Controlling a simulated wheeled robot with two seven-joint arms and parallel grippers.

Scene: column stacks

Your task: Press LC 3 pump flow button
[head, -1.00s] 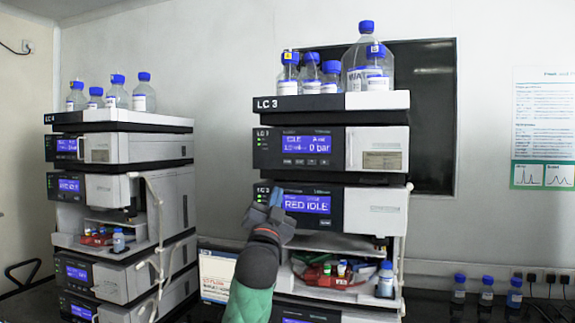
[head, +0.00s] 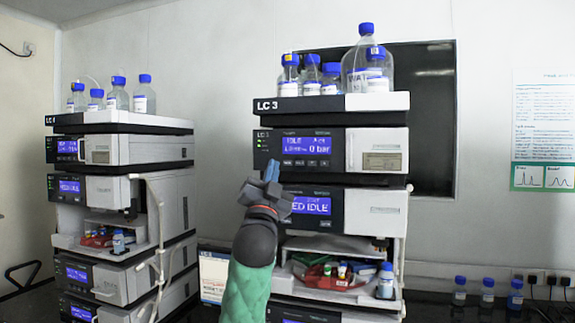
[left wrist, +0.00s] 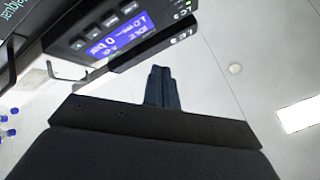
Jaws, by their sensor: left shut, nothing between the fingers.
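The LC 3 stack stands right of centre in the head view, with its name on the top tray (head: 322,103). Its pump module (head: 258,149) is the unit below the tray, with a blue display (head: 307,146) that reads IDLE and 0 bar. A row of small buttons (head: 300,163) lies under the display. My left gripper (head: 271,171) is shut and empty, in front of the pump module's lower left corner, left of the button row. In the left wrist view its closed fingers (left wrist: 161,88) are beside the tilted pump panel and display (left wrist: 118,37). I cannot tell whether they touch it. My right gripper is not in view.
A second stack (head: 120,117) stands at the left. Blue-capped bottles (head: 367,69) stand on top of LC 3. A detector module (head: 372,210) and an open sample bay with a red item (head: 322,277) are below the pump. A laptop screen (head: 213,277) is behind my left arm.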

